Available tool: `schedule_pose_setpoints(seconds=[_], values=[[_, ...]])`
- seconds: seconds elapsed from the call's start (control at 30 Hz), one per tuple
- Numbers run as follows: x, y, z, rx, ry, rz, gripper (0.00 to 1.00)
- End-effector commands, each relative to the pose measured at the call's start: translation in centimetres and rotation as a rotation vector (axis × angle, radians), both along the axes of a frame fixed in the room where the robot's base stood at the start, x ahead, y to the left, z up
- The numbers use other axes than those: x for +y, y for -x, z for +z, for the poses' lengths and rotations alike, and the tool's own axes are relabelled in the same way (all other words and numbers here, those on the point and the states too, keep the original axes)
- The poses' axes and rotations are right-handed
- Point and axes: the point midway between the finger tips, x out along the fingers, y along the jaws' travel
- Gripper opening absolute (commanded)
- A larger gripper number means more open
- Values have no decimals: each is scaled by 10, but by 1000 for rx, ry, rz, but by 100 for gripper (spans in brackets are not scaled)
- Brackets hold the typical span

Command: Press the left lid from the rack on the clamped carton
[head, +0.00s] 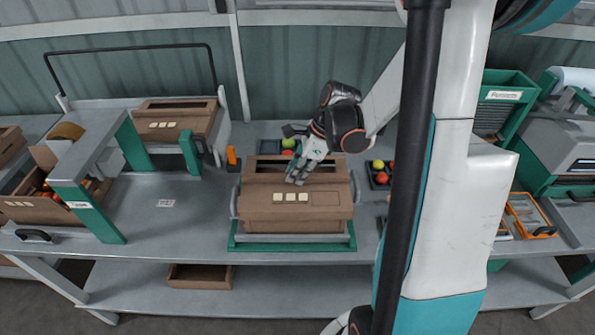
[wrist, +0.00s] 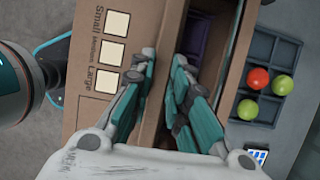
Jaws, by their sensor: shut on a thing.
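A brown cardboard lid (head: 335,197) with three pale label squares and a dark slot lies over the carton (head: 290,226) at the middle of the bench. The carton stands in the green-based clamp (head: 292,247). My gripper (head: 297,180) reaches down at the slot. In the wrist view my gripper (wrist: 164,58) is shut on the edge of the lid (wrist: 138,22), one finger over the labelled face and one in the slot. Whether the lid is seated all round cannot be told. Another labelled lid (head: 190,120) sits in the rack (head: 223,105) at left, at its right side.
A green-posted station (head: 85,180) with a tomato carton stands at left. An orange tray (head: 530,216) and a green bin (head: 503,95) are at right. Bench between station and clamp is mostly clear.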

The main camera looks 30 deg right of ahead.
Motion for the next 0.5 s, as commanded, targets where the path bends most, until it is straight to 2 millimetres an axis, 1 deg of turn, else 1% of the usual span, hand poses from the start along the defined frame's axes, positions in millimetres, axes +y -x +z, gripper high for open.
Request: schedule_pose_setpoints(seconds=[0.5], values=[[0,0,-10,0,0,0,0]])
